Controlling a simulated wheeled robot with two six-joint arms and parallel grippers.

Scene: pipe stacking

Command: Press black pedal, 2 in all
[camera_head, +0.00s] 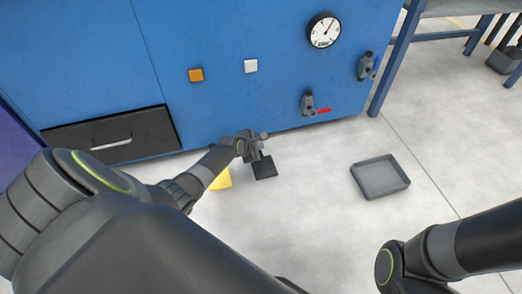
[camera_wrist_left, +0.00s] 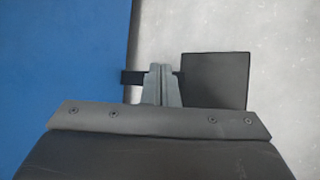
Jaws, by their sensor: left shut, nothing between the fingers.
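The black pedal (camera_head: 265,170) is a flat dark square low at the foot of the blue machine in the head view. It also shows in the left wrist view as a dark square (camera_wrist_left: 217,82) right of my fingertips. My left gripper (camera_head: 258,150) is just above or beside the pedal and covers its upper left part. In the left wrist view my left gripper (camera_wrist_left: 161,75) is shut and empty, its fingers left of the square's middle. I cannot tell whether it touches the pedal. My right gripper is out of view.
A yellow pedal (camera_head: 222,180) lies left of the black one, partly behind my left arm. The blue machine (camera_head: 220,110) stands close behind, with a red-handled valve (camera_head: 309,104). A grey tray (camera_head: 380,177) lies on the floor to the right. The floor between is clear.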

